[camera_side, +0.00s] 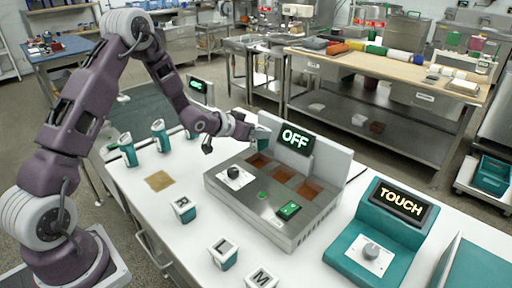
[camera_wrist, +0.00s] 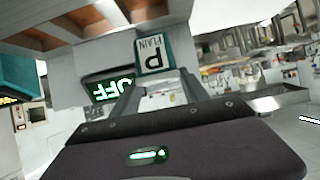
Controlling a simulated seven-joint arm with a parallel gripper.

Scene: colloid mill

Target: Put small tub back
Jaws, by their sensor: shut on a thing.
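My gripper (camera_side: 256,134) is at the back left of the mill, raised above the white table. It is shut on a small teal and white tub (camera_side: 263,140). In the wrist view the tub (camera_wrist: 155,54) sits between the fingers (camera_wrist: 158,84), and its white label reads "P" and "PLAIN". The mill (camera_side: 270,190) is a grey steel box with several brown square wells in its top, a knob, a green switch and a display (camera_side: 296,138) reading OFF. The tub is close to the mill's left well; the side view does not show whether they touch.
Tubs marked R (camera_side: 183,209), L (camera_side: 223,254) and M (camera_side: 262,279) stand in front of the mill. A tan square (camera_side: 159,181) lies bare on the table. A teal TOUCH unit (camera_side: 385,235) is at the right.

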